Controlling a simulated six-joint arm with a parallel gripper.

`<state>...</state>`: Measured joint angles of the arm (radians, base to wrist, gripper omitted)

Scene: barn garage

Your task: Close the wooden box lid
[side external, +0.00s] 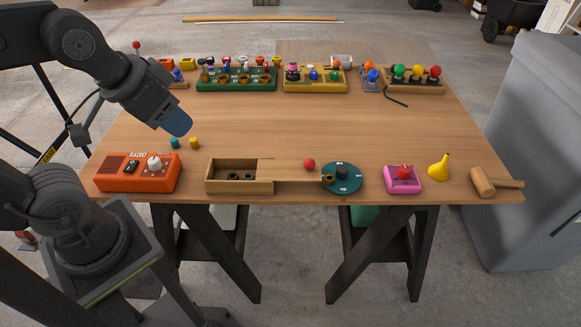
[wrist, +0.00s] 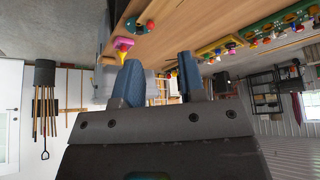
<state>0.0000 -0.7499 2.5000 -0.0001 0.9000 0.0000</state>
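The wooden box (side external: 222,187) sits near the table's front edge in the side view. Its left part is open, and dark round items (side external: 240,177) show inside. The flat wooden lid (side external: 285,167) is slid out to the right, covering only the right part, with a red knob (side external: 309,164) near its right end. My gripper (side external: 178,124) is above the table, up and left of the box, touching nothing. In the wrist view my gripper (wrist: 159,62) shows two blue fingers apart with nothing between them. The box is not clearly seen there.
An orange radio (side external: 138,178) stands left of the box. Teal and yellow cylinders (side external: 184,143) lie behind it. A teal round dial (side external: 350,182) is close to the lid's right end. A pink button box (side external: 402,185), yellow funnel (side external: 438,167) and mallet (side external: 483,182) are farther right. Mid-table is clear.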

